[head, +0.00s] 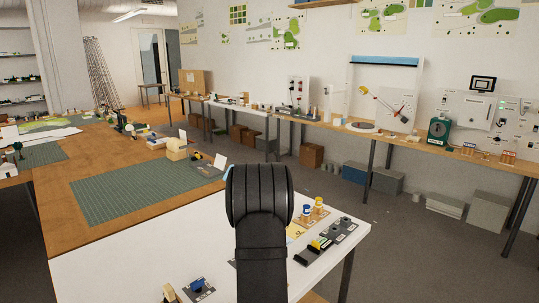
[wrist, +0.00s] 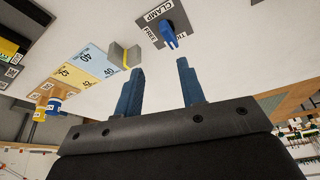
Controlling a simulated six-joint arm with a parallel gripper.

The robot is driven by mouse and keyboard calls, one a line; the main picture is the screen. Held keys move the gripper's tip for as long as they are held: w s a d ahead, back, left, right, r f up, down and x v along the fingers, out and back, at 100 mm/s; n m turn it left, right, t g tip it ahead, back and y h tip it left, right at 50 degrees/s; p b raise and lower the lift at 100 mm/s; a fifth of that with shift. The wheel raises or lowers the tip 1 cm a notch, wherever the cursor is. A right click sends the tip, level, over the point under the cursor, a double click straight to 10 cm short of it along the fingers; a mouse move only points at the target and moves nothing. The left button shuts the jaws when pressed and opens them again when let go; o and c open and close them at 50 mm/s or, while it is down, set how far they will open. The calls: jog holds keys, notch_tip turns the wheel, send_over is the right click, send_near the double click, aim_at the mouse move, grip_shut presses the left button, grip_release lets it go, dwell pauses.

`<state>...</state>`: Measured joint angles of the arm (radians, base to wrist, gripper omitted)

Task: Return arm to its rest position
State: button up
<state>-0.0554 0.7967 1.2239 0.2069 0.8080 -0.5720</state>
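My arm (head: 260,215) rises as a black, rounded link in the lower middle of the head view, in front of the white table. My gripper is hidden behind or below it there. In the wrist view my gripper (wrist: 160,66) shows two blue fingers spread apart with nothing between them. The white tabletop lies beyond the fingertips. A blue clamp piece (wrist: 169,38) on a dark plate marked CLAMP sits past the gap, apart from the fingers. A grey block (wrist: 124,57) is close to the left finger in the picture; I cannot tell whether they touch.
The white table (head: 140,262) carries blue and yellow pegs (head: 313,210), a dark labelled strip (head: 330,240) at its right edge and a blue piece (head: 197,285) at the front. A green mat (head: 135,190) lies on the wooden table behind. A long bench (head: 350,128) lines the wall.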

jog(key=w+a+f+m, duration=0.1)
jog(key=f, duration=0.2)
jog(key=w+a+f+m+h, duration=0.1)
jog(key=f+m, duration=0.1)
jog(key=f, duration=0.2)
jog(key=a+f+m, duration=0.1)
jog(key=f, duration=0.2)
jog(key=shift+w+a+f+t, duration=0.25)
jog(key=shift+w+a+t, duration=0.05)
jog(key=shift+w+t, duration=0.1)
jog(key=shift+r, duration=0.1)
jog(key=shift+d+r, duration=0.15)
jog(key=shift+r, duration=0.15)
jog(key=s+d+r+n+y, duration=0.1)
jog(key=s+d+r+n, duration=0.15)
jog(key=r, duration=0.55)
jog(key=s+d+r+n+y, duration=0.1)
jog(key=s+d+r+n, duration=0.15)
jog(key=r, duration=0.45)
jog(key=shift+n+g, duration=0.3)
jog(key=shift+g, duration=0.1)
jog(key=x, duration=1.1)
jog(key=a+x, duration=0.1)
jog(key=x, duration=0.5)
jog(key=shift+f, duration=0.1)
grip_shut()
